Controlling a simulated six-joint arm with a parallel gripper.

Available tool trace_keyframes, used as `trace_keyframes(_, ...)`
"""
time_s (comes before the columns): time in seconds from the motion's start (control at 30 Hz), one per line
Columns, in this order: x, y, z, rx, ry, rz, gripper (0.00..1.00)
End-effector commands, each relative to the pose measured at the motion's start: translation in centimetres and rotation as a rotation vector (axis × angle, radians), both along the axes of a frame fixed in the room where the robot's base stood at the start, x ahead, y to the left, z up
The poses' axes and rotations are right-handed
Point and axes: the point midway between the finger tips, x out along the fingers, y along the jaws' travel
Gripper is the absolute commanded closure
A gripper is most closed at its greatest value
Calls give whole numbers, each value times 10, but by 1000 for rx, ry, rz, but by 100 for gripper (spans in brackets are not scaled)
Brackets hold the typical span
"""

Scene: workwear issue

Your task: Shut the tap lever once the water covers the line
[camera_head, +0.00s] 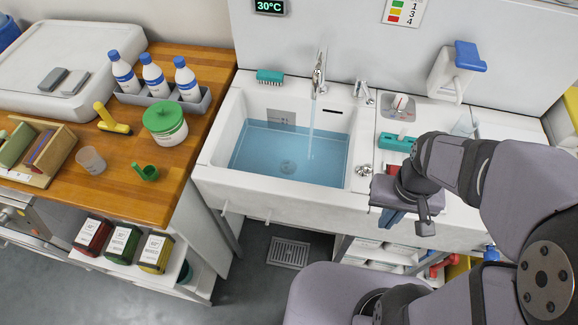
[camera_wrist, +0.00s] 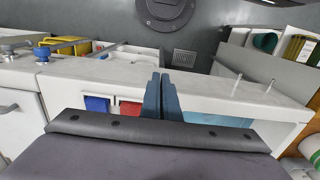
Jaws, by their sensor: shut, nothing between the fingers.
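The white sink (camera_head: 215,148) holds blue water (camera_head: 255,150). A thin stream runs from the chrome tap (camera_head: 319,72) into it. A small chrome lever fitting (camera_head: 363,92) stands right of the tap. A grey marker plate (camera_head: 281,117) is on the sink's back wall. The water's back edge meets its lower part, but the line is too small to make out. My gripper (camera_head: 393,217) is in front of the sink's right end, well apart from the lever. In the wrist view its blue fingers (camera_wrist: 162,97) are together and empty.
The wooden counter (camera_head: 110,185) at left holds bottles (camera_head: 154,76) and a green-lidded tub (camera_head: 166,124).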

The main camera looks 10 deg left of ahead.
Motion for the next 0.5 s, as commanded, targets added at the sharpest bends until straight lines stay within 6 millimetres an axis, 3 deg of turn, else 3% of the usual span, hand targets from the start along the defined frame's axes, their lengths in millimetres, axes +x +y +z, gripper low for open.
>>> trace_keyframes(0.03,0,0,0,0,0,0,86)
trace_keyframes(0.1,0,0,0,0,0,0,69)
trace_keyframes(0.27,9,0,1,-1,-8,8,68)
trace_keyframes(0.37,29,1,5,-3,-27,26,68)
trace_keyframes(0.5,81,5,14,-10,-79,72,68)
